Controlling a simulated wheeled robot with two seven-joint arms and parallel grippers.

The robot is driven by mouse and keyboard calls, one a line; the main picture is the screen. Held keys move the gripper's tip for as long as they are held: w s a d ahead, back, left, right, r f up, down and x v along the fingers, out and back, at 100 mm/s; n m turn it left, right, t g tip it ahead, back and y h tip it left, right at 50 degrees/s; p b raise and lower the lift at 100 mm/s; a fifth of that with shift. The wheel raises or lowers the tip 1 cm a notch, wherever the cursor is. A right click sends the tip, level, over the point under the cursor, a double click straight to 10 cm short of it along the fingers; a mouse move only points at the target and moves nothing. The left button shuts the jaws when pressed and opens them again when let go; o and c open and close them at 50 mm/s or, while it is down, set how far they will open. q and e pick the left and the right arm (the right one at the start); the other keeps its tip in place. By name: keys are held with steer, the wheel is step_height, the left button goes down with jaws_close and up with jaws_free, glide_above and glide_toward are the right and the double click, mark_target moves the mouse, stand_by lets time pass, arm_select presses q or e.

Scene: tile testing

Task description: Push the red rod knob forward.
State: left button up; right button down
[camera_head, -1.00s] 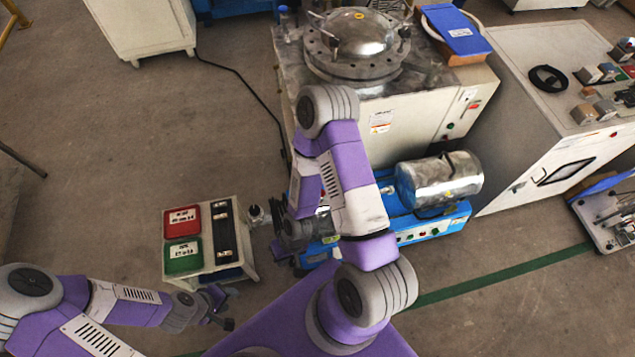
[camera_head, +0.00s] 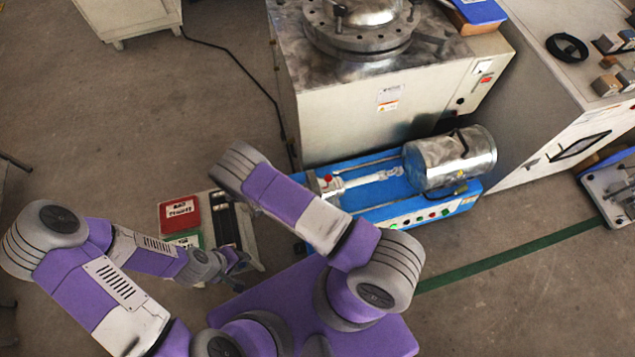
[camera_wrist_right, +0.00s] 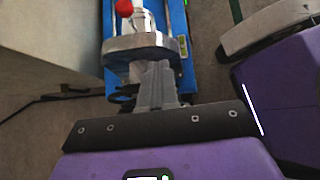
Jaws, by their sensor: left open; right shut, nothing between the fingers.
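The red rod knob (camera_wrist_right: 124,7) is at the top of the right wrist view, on a light rod beyond a metal ring (camera_wrist_right: 142,46). It also shows small in the head view (camera_head: 327,179), at the left end of the blue machine (camera_head: 375,185). My right gripper (camera_wrist_right: 159,70) is shut and empty, its tips close to the near side of the ring, short of the knob; contact with the ring cannot be told. In the head view my right arm hides it. My left gripper (camera_head: 238,262) is open beside the small cart, away from the machine.
A shiny metal cylinder (camera_head: 450,158) lies on the machine's right end. A large white cabinet (camera_head: 345,115) stands just behind the machine. A small cart with a red tray (camera_head: 180,212) and a green tray (camera_head: 188,240) is at the left.

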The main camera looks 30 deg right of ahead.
steer(key=w+r+n+t+h, duration=0.1)
steer(key=w+h, duration=0.1)
steer(key=w, duration=0.1)
steer(key=b, duration=0.3)
glide_toward(317, 185)
steer(key=d+f, duration=0.2)
steer(key=d, duration=0.3)
steer(key=shift+s+d+r, duration=0.1)
steer(key=shift+s+d, duration=0.1)
steer(key=shift+d, duration=0.3)
steer(key=shift+s+d+r, duration=0.1)
steer(key=shift+s+d, duration=0.1)
steer(key=shift+d, duration=0.35)
steer(key=shift+d+f, duration=0.1)
steer(key=shift+d, duration=0.55)
steer(key=shift+s+d, duration=0.1)
